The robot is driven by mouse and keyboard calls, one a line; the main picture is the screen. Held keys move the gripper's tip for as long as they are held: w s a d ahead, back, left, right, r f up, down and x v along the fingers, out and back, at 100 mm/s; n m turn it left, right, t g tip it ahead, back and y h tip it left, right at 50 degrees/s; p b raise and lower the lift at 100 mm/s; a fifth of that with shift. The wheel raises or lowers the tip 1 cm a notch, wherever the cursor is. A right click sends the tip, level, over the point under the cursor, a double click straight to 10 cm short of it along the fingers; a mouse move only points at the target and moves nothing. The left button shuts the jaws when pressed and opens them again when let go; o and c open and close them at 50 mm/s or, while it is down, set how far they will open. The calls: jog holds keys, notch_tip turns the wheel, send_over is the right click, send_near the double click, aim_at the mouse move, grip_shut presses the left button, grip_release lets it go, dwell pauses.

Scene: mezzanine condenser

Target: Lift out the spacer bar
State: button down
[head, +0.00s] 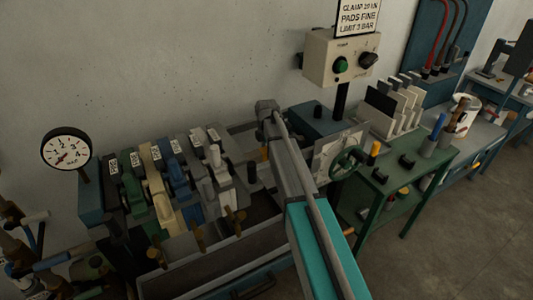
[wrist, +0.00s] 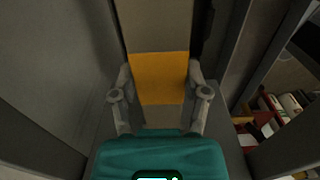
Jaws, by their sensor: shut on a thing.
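The spacer bar (wrist: 155,25) appears in the wrist view as a grey-brown upright bar with a broad orange band (wrist: 160,78). My gripper (wrist: 160,88) is shut on the bar at the band, with one finger on each side. The lower end of the bar is hidden by my gripper's teal body. In the head view, my arm crosses the middle and hides my gripper. A small orange patch shows just left of the arm, but I cannot tell if it is the bar's band.
Tall grey walls (wrist: 55,80) stand close on both sides in the wrist view. In the head view, a row of coloured labelled clamps (head: 160,195) stands left of my arm.

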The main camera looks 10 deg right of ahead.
jog(key=shift+r, duration=0.2)
notch_tip(320, 180, up, 18)
jog(key=p, duration=1.8)
jog(key=shift+f, duration=0.25)
jog(key=shift+r, duration=0.2)
